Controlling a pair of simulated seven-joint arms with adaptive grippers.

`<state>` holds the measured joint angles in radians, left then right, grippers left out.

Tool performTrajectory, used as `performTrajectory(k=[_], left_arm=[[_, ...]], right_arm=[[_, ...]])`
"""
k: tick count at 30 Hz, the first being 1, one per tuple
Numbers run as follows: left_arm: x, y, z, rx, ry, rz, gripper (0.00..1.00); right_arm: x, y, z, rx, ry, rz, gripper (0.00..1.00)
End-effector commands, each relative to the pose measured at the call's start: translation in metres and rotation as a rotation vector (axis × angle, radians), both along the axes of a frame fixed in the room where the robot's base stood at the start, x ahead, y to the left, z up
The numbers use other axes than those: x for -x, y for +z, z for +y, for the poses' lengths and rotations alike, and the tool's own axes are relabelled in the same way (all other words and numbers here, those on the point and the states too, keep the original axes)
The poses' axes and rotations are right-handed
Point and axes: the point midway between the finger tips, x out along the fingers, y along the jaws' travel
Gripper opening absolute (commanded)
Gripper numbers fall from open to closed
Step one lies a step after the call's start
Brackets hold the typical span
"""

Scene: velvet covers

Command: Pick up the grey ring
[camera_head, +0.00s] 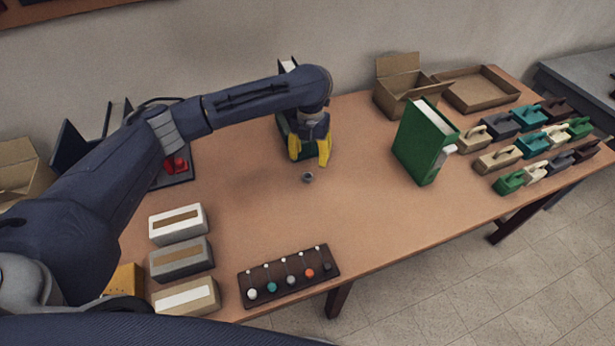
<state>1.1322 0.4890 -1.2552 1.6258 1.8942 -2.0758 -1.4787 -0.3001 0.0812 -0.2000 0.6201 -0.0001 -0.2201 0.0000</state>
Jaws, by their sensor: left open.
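The grey ring (307,177) is a small dark grey piece lying on the bare tabletop near the middle of the wooden table (230,240). My left arm comes in from the left, and my left gripper (310,162), with yellow fingers, points down just behind the ring. The gripper is open and empty. A gap of tabletop shows between the fingertips and the ring in the picture; their exact height above the table is hard to tell. My right gripper is not in view.
A green box (423,143) stands right of the ring. Cardboard boxes (402,88) are behind it, and several coloured blocks with handles (497,158) fill the right end. A dark board with knobs (290,276) lies at the front. Three boxes (180,258) stand front left.

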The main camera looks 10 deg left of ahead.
Motion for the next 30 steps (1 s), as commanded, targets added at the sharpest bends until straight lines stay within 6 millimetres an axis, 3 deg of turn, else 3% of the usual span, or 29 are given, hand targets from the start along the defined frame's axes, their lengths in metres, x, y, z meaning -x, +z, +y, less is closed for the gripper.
performTrajectory(k=[6, 16, 30], left_arm=[[0.0, -0.028, 0.0, 0.001, 0.002, 0.0, 0.56], [0.001, -0.043, 0.001, 0.0, 0.002, 0.0, 0.56], [0.003, -0.088, 0.006, 0.001, 0.003, 0.0, 0.56]], right_arm=[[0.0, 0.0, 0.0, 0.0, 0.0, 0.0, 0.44], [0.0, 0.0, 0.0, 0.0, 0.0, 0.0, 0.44], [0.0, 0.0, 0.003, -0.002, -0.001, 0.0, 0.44]])
